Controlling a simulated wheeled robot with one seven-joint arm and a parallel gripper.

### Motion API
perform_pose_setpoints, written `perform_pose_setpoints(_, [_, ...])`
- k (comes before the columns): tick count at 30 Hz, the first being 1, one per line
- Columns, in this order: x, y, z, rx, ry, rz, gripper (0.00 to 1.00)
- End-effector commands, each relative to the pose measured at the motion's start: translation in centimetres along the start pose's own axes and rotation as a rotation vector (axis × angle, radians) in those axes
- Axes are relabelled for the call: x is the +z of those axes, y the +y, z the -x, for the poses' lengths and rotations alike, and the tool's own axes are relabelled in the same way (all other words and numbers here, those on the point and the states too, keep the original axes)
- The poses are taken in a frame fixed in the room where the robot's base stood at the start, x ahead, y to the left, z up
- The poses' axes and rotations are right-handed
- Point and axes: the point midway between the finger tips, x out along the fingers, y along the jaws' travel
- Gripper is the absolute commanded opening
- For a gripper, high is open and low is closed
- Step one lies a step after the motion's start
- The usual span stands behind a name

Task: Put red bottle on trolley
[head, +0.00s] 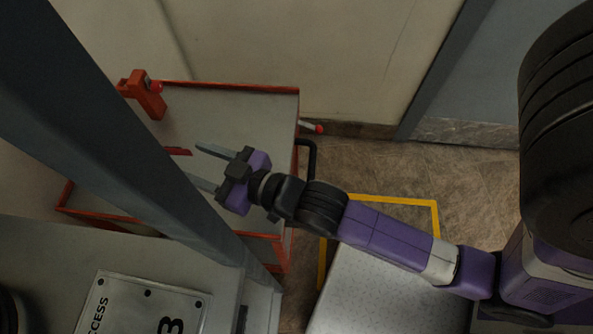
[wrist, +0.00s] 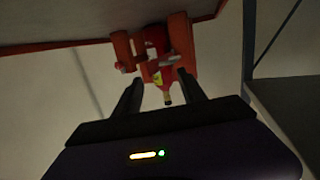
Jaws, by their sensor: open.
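The trolley (head: 222,115) has a grey top with red edges and stands below my gripper in the head view. My gripper (head: 207,167) is open over the trolley top, fingers pointing left, with nothing between them in the head view. An orange-red holder-like thing (head: 149,103) stands at the trolley's far left corner, with a small red round part on it. In the wrist view, an orange holder (wrist: 185,45) shows ahead of the open fingers.
A grey post (head: 110,130) crosses in front of the trolley's left part. A grey cabinet with a lettered plate (head: 145,305) is at the lower left. A black handle (head: 311,155) is at the trolley's right end. Yellow-marked floor (head: 400,203) lies right of it.

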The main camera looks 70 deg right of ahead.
Motion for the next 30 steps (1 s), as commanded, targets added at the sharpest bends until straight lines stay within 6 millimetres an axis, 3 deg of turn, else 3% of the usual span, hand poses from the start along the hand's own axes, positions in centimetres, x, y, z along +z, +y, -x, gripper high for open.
perform_pose_setpoints(3, [2.1, 0.0, 4.3, -0.008, -0.033, -0.001, 0.49])
perform_pose_setpoints(9, [3.9, -0.1, 11.4, -0.017, -0.073, -0.007, 0.49])
perform_pose_setpoints(18, [3.7, 0.0, 20.8, -0.016, -0.129, -0.022, 0.49])
perform_pose_setpoints(24, [2.9, 0.1, 23.9, -0.011, -0.145, -0.027, 0.49])
perform_pose_setpoints(30, [2.7, 0.1, 24.4, -0.010, -0.147, -0.028, 0.49])
